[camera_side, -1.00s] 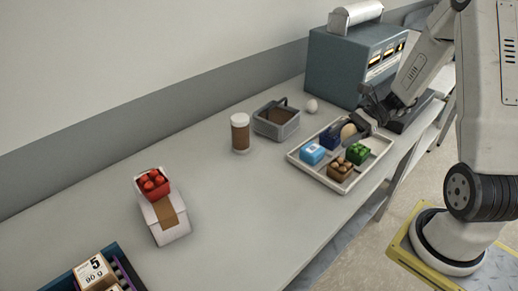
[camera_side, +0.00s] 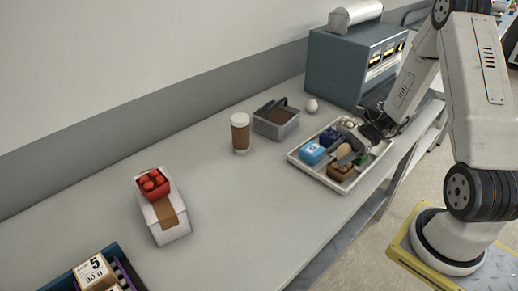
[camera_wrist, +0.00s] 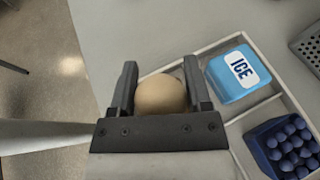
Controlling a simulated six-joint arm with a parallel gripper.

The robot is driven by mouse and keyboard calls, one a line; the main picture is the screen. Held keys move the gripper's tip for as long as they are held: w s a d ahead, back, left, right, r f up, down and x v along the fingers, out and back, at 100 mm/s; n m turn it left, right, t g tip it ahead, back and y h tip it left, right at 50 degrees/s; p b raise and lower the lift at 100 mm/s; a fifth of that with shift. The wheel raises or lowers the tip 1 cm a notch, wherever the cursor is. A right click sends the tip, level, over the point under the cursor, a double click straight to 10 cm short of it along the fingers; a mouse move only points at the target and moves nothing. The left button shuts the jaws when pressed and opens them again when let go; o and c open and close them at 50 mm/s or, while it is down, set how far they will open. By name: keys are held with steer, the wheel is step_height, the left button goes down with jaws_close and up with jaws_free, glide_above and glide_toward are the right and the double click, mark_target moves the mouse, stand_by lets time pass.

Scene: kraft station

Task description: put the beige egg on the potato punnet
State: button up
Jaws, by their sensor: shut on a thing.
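The beige egg (camera_wrist: 160,95) is between the two fingers of my gripper (camera_wrist: 160,88) in the wrist view, and the fingers are shut on it. In the side view my gripper (camera_side: 356,145) is low over the front part of the white tray (camera_side: 306,166), with the egg (camera_side: 343,151) at its tip. The brown potato punnet (camera_side: 340,171) is in the tray's front compartment, just below the egg. Its top is partly hidden by the egg and gripper, and I cannot tell whether the egg touches it. The punnet is hidden in the wrist view.
The tray also holds a blue ICE box (camera_wrist: 239,72) and a dark blue berry punnet (camera_wrist: 286,147). A grey basket (camera_side: 276,120), a white egg (camera_side: 312,106) and a brown jar (camera_side: 240,133) stand beyond it. A red punnet on a white box (camera_side: 165,217) stands at left.

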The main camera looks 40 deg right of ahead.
steer(key=shift+f, duration=0.6)
steer(key=shift+f, duration=0.15)
steer(key=o, duration=0.9)
steer(key=shift+o, duration=0.2)
steer(key=shift+s+d+r, duration=0.1)
steer(key=shift+d+r, duration=0.05)
steer(key=shift+r, duration=0.1)
steer(key=v, duration=1.1)
steer(key=shift+d, duration=0.3)
steer(key=shift+s, duration=0.1)
